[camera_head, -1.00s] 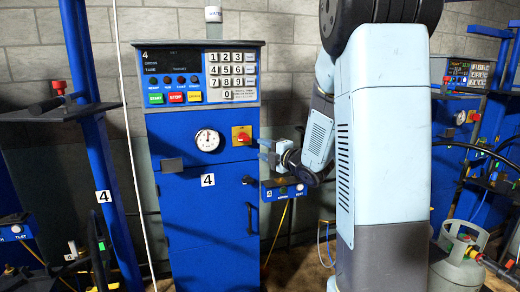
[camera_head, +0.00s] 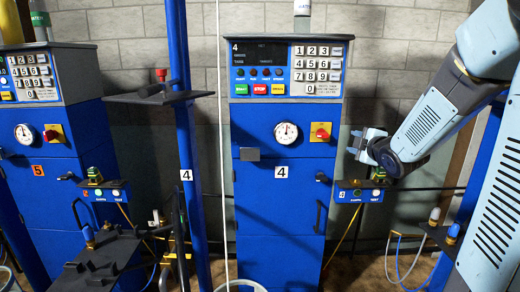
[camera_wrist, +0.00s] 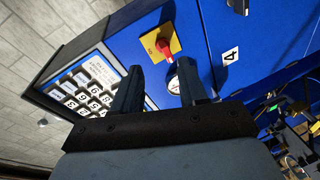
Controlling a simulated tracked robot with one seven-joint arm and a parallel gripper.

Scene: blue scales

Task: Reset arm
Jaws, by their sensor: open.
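My gripper (camera_head: 357,141) is in the head view, to the right of the blue scale cabinet number 4 (camera_head: 277,215). It points left, above a small blue switch box (camera_head: 360,194), and looks empty. In the wrist view its two dark fingers (camera_wrist: 160,84) stand apart with nothing between them. Beyond them are the cabinet's keypad (camera_wrist: 85,88), its red rotary switch on a yellow plate (camera_wrist: 164,43) and part of the round gauge (camera_wrist: 174,85). My arm comes in from the right edge of the head view.
A blue post (camera_head: 181,130) with a dark plate (camera_head: 158,94) stands left of the cabinet. Cabinet number 5 (camera_head: 40,205) is at the far left. A dark frame (camera_head: 105,262) fills the lower left. Hoses and valves (camera_head: 425,240) are at the lower right. A block wall is behind.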

